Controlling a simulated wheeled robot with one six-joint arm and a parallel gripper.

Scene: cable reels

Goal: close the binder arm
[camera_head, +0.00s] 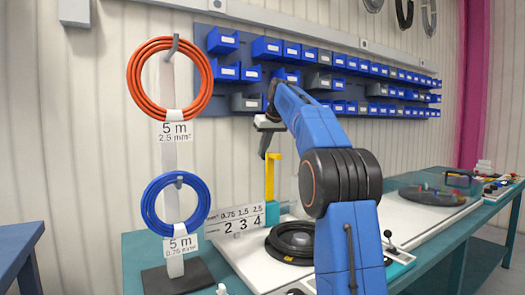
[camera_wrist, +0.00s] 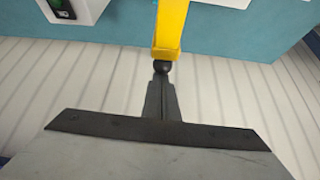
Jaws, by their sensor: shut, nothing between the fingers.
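The binder arm (camera_head: 270,180) is yellow and stands upright on a teal block (camera_head: 272,214) at the left part of the bench. In the wrist view the yellow arm (camera_wrist: 170,30) comes down from the top edge and ends in a black ball knob (camera_wrist: 161,67). My gripper's dark fingers (camera_wrist: 160,84) are shut and empty, with their tips right at the knob. I cannot tell whether they touch it.
A black coil (camera_head: 292,243) lies on the white bench plate right of the binder. A stand with an orange reel (camera_head: 134,85) and a blue reel (camera_head: 148,212) is at the left. A number sign (camera_head: 235,219) stands close by. Blue bins (camera_head: 267,48) line the wall behind.

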